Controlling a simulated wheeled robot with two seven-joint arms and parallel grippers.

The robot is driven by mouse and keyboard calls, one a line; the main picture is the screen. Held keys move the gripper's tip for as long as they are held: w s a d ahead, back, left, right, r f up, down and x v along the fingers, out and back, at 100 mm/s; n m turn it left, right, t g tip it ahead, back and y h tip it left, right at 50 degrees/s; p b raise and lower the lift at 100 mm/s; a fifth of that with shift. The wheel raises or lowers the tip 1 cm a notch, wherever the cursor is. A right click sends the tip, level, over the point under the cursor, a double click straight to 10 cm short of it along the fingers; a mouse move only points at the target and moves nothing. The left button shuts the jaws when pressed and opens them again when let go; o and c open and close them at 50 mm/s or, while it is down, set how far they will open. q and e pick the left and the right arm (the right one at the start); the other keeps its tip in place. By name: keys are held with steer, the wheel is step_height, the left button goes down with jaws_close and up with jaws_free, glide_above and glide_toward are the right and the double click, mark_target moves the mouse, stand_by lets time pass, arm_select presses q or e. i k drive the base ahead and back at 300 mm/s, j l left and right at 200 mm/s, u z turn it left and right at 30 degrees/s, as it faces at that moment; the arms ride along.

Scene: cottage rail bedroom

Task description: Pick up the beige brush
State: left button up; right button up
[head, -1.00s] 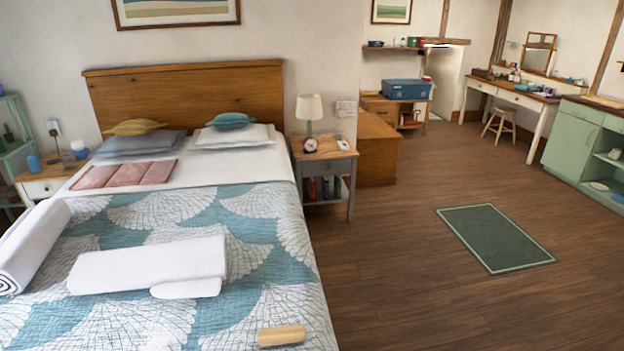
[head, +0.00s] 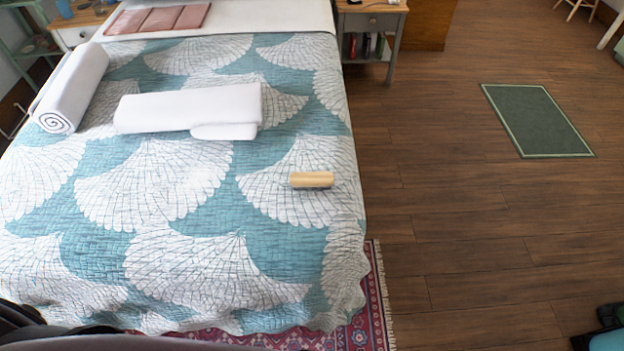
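The beige brush (head: 311,179) lies on the bed's teal and white quilt (head: 190,245), near the bed's right edge. It has a pale wooden back on top and a darker strip along its lower side. Nothing is touching it apart from the quilt. Neither gripper can be made out in the head view.
A rolled white towel (head: 72,88) and a flat white folded towel (head: 185,108) lie farther up the bed. A nightstand (head: 371,22) stands beyond. A patterned rug (head: 362,325) shows at the bed's foot. The wooden floor to the right is clear around a green mat (head: 537,120).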

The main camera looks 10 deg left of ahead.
mark_target(299, 179)
steer(key=i+l+u, duration=0.15)
steer(key=l+u, duration=0.15)
steer(key=l, duration=0.55)
steer(key=l+u, duration=0.35)
steer(key=l, duration=0.5)
steer(key=i, duration=0.05)
